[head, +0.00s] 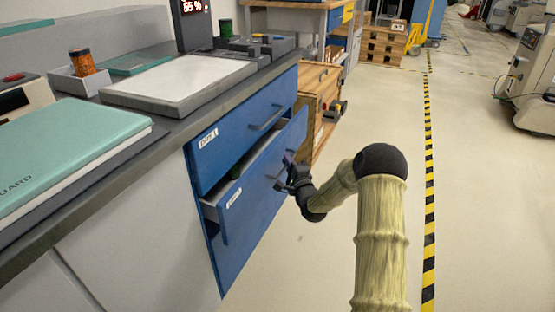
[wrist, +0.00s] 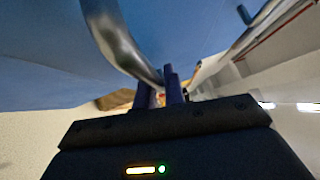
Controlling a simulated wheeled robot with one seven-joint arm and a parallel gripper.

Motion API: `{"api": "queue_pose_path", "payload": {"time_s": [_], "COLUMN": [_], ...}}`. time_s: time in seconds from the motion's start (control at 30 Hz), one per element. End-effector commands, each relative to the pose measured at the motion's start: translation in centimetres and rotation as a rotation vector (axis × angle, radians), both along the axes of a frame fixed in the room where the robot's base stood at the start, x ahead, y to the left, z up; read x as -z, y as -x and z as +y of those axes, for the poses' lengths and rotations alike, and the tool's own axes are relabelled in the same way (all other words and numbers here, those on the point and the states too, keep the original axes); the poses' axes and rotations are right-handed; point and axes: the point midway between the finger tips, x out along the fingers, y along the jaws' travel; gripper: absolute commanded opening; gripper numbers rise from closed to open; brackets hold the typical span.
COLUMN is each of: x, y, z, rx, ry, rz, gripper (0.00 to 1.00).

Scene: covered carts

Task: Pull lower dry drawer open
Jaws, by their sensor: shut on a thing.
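The blue cabinet holds an upper drawer (head: 245,128), which is closed, and a lower drawer (head: 258,183) with a white label. The lower drawer stands partly open, its front out from the cabinet and its pale side wall and inside showing. My gripper (head: 285,176) is at the lower drawer's front, at its handle. In the wrist view, the dark fingers (wrist: 165,88) are shut on the curved metal handle (wrist: 120,45), which runs up and left from them. The exact contact is partly hidden.
The grey counter above carries a white-topped device (head: 180,82), a jar of orange contents (head: 82,62) and a green-lidded case (head: 70,145). A wooden cabinet (head: 318,95) stands just beyond the drawers. The floor to the right is clear, with a yellow-black stripe (head: 429,180).

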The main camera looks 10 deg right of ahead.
Motion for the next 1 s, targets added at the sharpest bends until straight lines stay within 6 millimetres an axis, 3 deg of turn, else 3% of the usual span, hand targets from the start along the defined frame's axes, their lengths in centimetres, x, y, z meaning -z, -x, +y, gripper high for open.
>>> {"api": "queue_pose_path", "payload": {"time_s": [0.7, 1.0], "x": [-0.1, 0.1], "y": [11.1, 14.8], "z": [-15.5, -20.5], "rx": [0.0, -0.002], "ry": [-0.002, -0.003], "rz": [0.008, 0.008], "gripper": [0.0, 0.0]}}
